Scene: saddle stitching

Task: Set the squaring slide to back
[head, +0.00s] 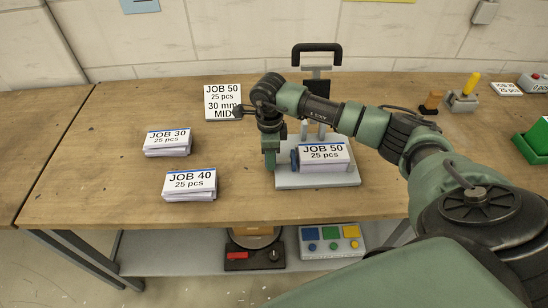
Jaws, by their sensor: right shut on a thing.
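The grey stitching machine (345,179) stands on the bench with a black top handle (317,47). A JOB 50 paper stack (326,165) lies on its base plate. My left gripper is not in view.
A sign reading JOB 50, 30 mm, MID (222,97) stands behind left. JOB 30 (167,143) and JOB 40 (190,184) stacks lie on the left. A green tray (535,143) is at far right. The bench front left is clear.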

